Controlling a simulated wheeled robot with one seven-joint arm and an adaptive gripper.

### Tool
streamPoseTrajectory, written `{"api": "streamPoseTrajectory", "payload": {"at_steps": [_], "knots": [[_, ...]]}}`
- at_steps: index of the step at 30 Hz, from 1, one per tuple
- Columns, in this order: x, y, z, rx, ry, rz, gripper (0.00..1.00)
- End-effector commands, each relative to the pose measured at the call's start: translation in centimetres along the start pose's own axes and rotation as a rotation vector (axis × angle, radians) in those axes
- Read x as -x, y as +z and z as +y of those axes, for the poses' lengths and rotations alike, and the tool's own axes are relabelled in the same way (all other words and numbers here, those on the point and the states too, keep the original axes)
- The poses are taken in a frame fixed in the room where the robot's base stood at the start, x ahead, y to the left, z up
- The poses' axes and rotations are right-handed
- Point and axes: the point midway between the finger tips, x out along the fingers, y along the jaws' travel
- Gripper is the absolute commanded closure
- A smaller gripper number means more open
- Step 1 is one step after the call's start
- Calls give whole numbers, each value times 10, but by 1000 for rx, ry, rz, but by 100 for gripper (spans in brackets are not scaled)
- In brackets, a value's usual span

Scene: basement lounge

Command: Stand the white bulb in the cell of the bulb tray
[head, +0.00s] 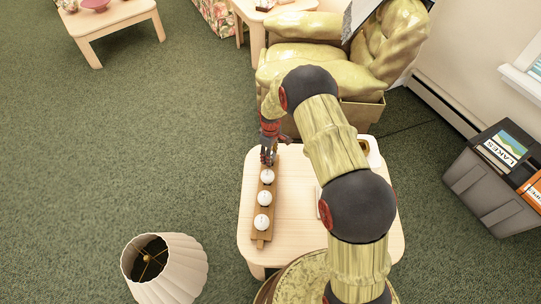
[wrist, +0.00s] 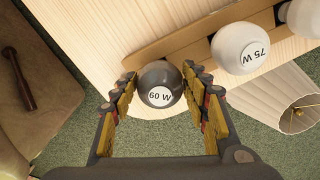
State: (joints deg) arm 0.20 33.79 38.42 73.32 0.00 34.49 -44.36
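The bulb tray (head: 259,236) is a narrow wooden strip on the pale table; it also shows in the wrist view (wrist: 150,53). Three white bulbs stand along it in the head view, the nearest to my gripper being this white bulb (head: 267,176). The wrist view shows a white bulb marked 75 W (wrist: 248,43) and part of another (wrist: 305,15). My gripper (head: 268,160) is at the tray's far end. In the wrist view its fingers flank a dark grey bulb marked 60 W (wrist: 160,88), in line with the row. Firm contact and the bulb's base are hidden.
The table (head: 293,175) has bare wood right of the tray, partly behind my arm. A lampshade (head: 166,268) stands at the table's near left. A green armchair (head: 320,70) is behind the table. A dark bin (head: 490,190) stands at the right.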

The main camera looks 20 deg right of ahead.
Motion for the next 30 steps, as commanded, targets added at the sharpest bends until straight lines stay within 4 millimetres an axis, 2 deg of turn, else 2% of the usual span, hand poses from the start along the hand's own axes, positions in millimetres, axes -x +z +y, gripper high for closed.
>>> {"api": "streamPoseTrajectory", "payload": {"at_steps": [9, 20, 23, 30], "knots": [[0, 0, 0, 0, 0, 0, 36], [5, 0, 0, 0, 1, 1, 36], [17, -1, 1, 0, 2, 2, 36], [64, -1, 1, 0, 3, 3, 36]]}}
